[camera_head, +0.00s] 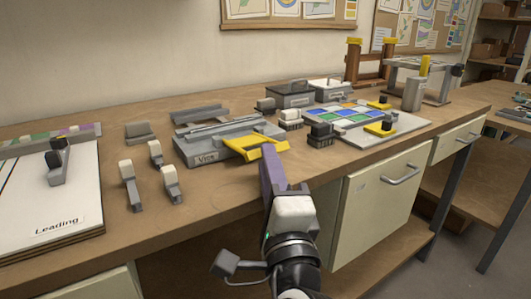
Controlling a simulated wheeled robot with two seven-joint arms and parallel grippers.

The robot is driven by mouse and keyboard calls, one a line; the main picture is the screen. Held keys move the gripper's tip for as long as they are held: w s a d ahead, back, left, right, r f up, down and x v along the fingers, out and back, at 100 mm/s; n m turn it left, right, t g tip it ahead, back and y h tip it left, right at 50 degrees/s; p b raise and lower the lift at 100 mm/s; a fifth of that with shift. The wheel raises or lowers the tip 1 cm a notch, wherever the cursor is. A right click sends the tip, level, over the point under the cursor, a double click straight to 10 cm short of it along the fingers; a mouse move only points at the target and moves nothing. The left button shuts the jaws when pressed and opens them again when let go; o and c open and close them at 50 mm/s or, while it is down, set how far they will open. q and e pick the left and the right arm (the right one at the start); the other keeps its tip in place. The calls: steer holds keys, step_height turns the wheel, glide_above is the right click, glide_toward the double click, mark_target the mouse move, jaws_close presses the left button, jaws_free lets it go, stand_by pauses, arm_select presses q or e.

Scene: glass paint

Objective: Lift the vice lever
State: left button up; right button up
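The vice (205,143), a grey block with a "Vice" label on its front, sits on the workbench left of centre. Its lever appears to be the yellow U-shaped bar (240,145) at its right front side. My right gripper is not in view.
A white "Leading" board (60,200) lies at the left, with small white-and-grey tools (128,185) beside it. Right of the vice are black-topped blocks (320,134), a board of coloured glass tiles (355,114) and grey bins (290,95).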

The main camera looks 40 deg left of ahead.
arm_select(q)
steer(key=shift+x, duration=2)
jaws_close()
